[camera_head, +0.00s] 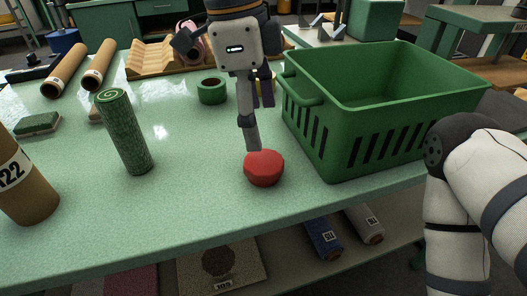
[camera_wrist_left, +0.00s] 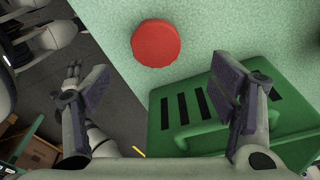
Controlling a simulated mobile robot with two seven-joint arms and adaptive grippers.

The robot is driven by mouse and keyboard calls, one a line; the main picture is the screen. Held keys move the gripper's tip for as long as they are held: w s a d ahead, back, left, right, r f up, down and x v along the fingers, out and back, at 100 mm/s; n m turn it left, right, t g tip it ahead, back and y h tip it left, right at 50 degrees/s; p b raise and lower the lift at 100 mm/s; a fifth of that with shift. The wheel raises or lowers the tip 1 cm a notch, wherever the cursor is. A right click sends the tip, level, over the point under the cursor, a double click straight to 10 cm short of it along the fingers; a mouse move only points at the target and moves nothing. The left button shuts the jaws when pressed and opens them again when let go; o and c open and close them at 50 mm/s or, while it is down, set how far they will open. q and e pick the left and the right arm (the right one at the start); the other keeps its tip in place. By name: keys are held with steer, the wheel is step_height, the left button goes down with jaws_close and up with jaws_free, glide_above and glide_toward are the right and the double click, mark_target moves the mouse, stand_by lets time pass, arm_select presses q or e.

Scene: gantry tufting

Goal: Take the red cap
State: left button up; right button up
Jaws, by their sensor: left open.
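The red cap (camera_head: 264,168) is a round, low piece lying on the pale green table near its front edge, left of the green crate. In the left wrist view the red cap (camera_wrist_left: 156,44) lies beyond the fingertips, between their lines. My left gripper (camera_head: 258,122) comes down from above with its fingers apart and nothing between them. In the head view one finger overlaps the cap's back edge; whether it touches cannot be told. The left wrist view shows both spread fingers of my left gripper (camera_wrist_left: 160,88). My right arm shows at the right, its gripper not identifiable.
A slotted green crate (camera_head: 308,135) stands close on the cap's right. A green rolled carpet (camera_head: 124,132) stands upright to the left, with a brown roll (camera_head: 24,185) at the far left. Green tape (camera_head: 212,91) lies behind. The table (camera_head: 195,185) between cap and carpet is clear.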

mark_target(263, 161)
arm_select(q)
steer(key=f, duration=0.6)
steer(key=d+f, duration=0.1)
steer(key=f, duration=0.2)
steer(key=shift+s, duration=0.3)
steer(key=shift+r, duration=0.1)
steer(key=c, duration=1.1)
steer(key=shift+c, duration=0.2)
